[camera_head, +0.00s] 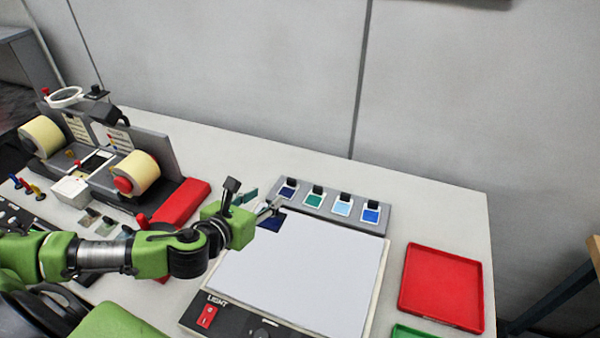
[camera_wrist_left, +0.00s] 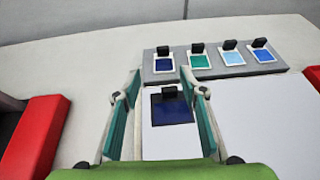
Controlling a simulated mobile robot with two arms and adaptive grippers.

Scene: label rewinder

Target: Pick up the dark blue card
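A dark blue card (camera_head: 270,222) lies at the top left corner of the white light panel (camera_head: 305,270). In the left wrist view the dark blue card (camera_wrist_left: 171,110), with a black tab at its far edge, shows between and beyond the finger lines. My left gripper (camera_head: 261,203) is open near the card; its two teal-padded fingers (camera_wrist_left: 157,85) stand apart with nothing between them that I can see gripped. Part of the card is hidden by the gripper in the head view. My right gripper is not in view.
Behind the panel, a grey rack (camera_head: 330,213) holds several tabbed cards: dark blue, green, light blue and blue. A red block (camera_head: 182,202) and the rewinder (camera_head: 110,155) with cream rolls stand left. A red tray (camera_head: 442,287) lies right. A red switch (camera_head: 207,316) sits on the panel's front.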

